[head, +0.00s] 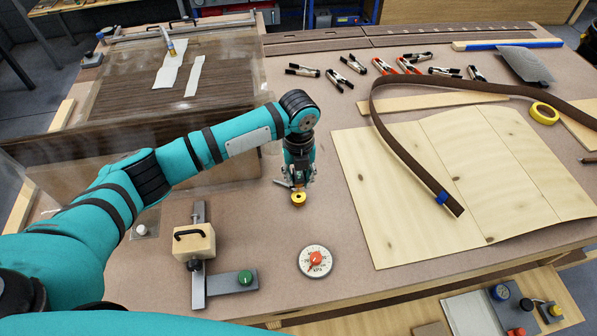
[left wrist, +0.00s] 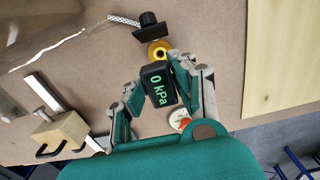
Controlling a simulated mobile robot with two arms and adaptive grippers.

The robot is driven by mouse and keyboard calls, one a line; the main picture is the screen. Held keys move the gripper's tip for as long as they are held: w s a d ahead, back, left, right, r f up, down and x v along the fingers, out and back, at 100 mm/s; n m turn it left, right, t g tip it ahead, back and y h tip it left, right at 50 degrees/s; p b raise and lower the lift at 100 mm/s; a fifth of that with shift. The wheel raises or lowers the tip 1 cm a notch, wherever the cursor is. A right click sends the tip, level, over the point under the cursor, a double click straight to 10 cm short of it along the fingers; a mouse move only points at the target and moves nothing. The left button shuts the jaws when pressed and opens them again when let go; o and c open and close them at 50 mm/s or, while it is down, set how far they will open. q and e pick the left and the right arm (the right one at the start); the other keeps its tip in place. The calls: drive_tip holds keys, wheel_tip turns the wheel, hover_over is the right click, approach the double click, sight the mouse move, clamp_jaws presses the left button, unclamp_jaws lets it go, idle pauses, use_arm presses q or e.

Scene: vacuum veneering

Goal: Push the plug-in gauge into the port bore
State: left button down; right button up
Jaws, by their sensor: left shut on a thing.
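The plug-in gauge (left wrist: 158,86) is a small black block with a green "0 kPa" display. My left gripper (head: 298,182) is shut on it; in the left wrist view it sits between the fingers. A yellow, brass-like round port (head: 298,199) with a dark centre shows just below the fingertips in the head view. In the left wrist view the port (left wrist: 158,50) lies just beyond the gauge's top end. The gauge's lower end is hidden, so I cannot tell whether it touches the port or is in the bore. My right gripper is not in view.
A round kPa dial (head: 316,262) lies in front of the port. A black fitting (left wrist: 150,24) with a braided hose is near the port. Veneer sheets (head: 450,180) lie right.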

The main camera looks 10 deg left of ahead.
use_arm(q)
wheel_tip(320, 180, down, 3)
drive_tip(key=shift+r+b, duration=0.1)
drive_tip(key=shift+b, duration=0.45)
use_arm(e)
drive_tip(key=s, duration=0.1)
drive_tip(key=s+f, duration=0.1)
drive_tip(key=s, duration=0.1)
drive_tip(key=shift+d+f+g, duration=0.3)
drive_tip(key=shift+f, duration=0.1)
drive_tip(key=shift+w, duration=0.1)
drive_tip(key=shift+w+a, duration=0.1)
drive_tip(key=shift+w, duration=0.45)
use_arm(q)
drive_tip(key=shift+p, duration=0.3)
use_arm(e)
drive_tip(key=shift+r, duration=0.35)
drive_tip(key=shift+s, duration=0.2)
use_arm(q)
drive_tip(key=shift+p, duration=0.45)
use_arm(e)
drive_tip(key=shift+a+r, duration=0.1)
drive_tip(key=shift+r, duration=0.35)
use_arm(q)
drive_tip(key=shift+f+b, duration=0.7)
drive_tip(key=shift+f, duration=0.7)
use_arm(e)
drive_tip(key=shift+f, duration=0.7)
